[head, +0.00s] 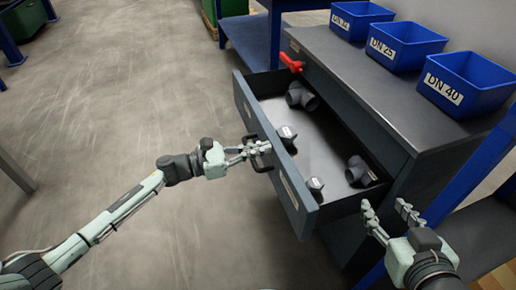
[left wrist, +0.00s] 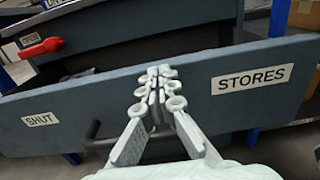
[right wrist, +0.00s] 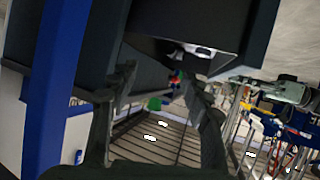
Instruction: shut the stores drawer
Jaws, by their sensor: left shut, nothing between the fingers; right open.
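The stores drawer (head: 278,150) is pulled well out of the grey cabinet, showing dark pipe fittings inside. In the left wrist view its blue-grey front (left wrist: 200,85) carries a STORES label (left wrist: 252,77) and a SHUT label (left wrist: 40,120). A dark bar handle (left wrist: 95,138) is partly hidden behind my left gripper. My left gripper (head: 258,150) is shut and empty, with its fingertips at the drawer front by the handle; I cannot tell whether they touch. My right gripper (head: 388,212) is open and empty, beside the drawer's near right corner.
A red lever (head: 290,62) sits at the cabinet's front edge by the drawer's far end. Several blue bins (head: 463,85) stand on the cabinet top (head: 385,85). A blue post (head: 470,175) rises near my right gripper. The floor (head: 130,100) left of the drawer is clear.

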